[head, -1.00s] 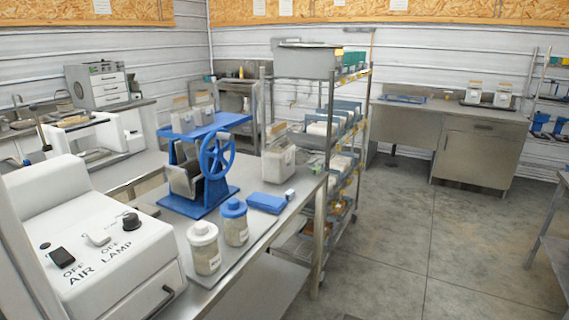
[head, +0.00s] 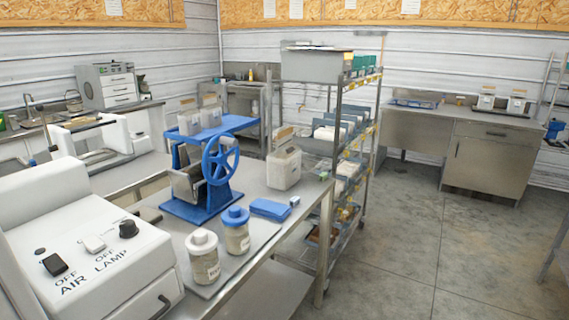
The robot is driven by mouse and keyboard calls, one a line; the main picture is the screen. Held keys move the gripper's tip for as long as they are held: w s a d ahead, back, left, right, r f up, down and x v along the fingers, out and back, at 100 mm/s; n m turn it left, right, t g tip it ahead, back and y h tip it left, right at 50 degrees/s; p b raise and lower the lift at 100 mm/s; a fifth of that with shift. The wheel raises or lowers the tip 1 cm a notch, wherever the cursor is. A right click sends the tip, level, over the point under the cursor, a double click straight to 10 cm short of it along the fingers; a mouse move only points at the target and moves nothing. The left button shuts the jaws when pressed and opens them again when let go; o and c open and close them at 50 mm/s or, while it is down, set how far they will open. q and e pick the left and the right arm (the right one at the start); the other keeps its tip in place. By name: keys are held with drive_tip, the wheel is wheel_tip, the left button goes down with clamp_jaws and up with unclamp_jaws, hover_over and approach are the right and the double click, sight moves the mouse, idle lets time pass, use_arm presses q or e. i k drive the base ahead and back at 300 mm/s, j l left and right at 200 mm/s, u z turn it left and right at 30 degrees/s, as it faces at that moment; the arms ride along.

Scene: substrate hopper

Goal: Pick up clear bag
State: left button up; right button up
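No gripper of mine shows in the head view. A pale, upright bag-like container with a tan top strip (head: 284,168) stands on the steel table (head: 318,190), right of the blue hopper with a hand wheel (head: 208,172). Small pale bag-like packs (head: 189,123) sit on top of the hopper. Two more pale packs with tan tops (head: 486,102) stand on the far steel bench (head: 490,128). I cannot tell for certain which of these is the clear bag.
A white AIR/LAMP box (head: 85,245) fills the left foreground. A wheeled rack (head: 372,130) stands behind the table. The concrete floor (head: 420,235) to the right is clear.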

sight(283, 170)
drive_tip(key=i+l, duration=0.4)
drive_tip(key=i+l+u, duration=0.15)
drive_tip(key=i+l, duration=0.25)
drive_tip(key=l, duration=0.25)
drive_tip(key=i+l, duration=0.4)
drive_tip(key=l, duration=0.15)
drive_tip(key=u, duration=0.05)
